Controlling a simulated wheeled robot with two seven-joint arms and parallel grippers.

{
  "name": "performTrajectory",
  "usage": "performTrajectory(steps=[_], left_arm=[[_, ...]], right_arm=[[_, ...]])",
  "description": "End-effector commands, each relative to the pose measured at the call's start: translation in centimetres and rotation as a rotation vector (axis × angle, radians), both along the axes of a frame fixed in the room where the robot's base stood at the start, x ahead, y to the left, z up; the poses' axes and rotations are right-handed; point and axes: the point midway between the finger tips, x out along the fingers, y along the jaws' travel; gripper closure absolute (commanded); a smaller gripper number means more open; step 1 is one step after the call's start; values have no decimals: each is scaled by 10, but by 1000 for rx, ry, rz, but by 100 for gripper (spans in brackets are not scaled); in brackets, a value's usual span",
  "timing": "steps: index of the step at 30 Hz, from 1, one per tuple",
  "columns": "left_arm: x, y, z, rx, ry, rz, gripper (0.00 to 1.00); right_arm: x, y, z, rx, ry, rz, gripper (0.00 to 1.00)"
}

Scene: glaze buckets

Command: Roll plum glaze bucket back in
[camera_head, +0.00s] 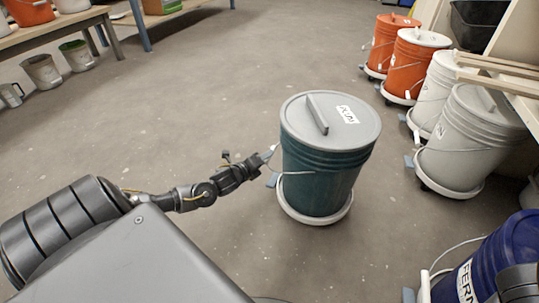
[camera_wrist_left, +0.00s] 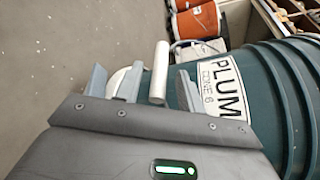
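The plum glaze bucket (camera_head: 322,180) is dark teal with a grey lid and stands upright on a round white dolly (camera_head: 318,217) in the middle of the floor. Its PLUM label also shows in the left wrist view (camera_wrist_left: 222,95). My left gripper (camera_head: 270,152) is at the bucket's left side. In the left wrist view its fingers (camera_wrist_left: 157,84) are apart. A pale cylindrical grip (camera_wrist_left: 159,70) appears between them, with a gap to the left finger; I cannot tell whether it touches the right one. My right gripper is not in view.
Orange buckets (camera_head: 413,67) and pale buckets (camera_head: 464,140) stand on dollies along the right, by a wooden shelf (camera_head: 520,75). A dark blue bucket (camera_head: 495,262) is at the lower right. The floor (camera_head: 190,110) left of and behind the plum bucket is clear.

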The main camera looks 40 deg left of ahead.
Motion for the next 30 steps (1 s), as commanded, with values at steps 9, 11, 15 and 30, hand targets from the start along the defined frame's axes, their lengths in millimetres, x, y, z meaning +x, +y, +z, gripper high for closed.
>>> performTrajectory(steps=[9,11,15,30], left_arm=[[32,1,-8,-2,-1,1,61],[34,1,-8,-2,0,2,61],[34,1,-7,-2,1,1,61],[34,1,-7,-2,0,2,100]], right_arm=[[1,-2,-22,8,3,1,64],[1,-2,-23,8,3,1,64],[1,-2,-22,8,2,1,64],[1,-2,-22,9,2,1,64]])
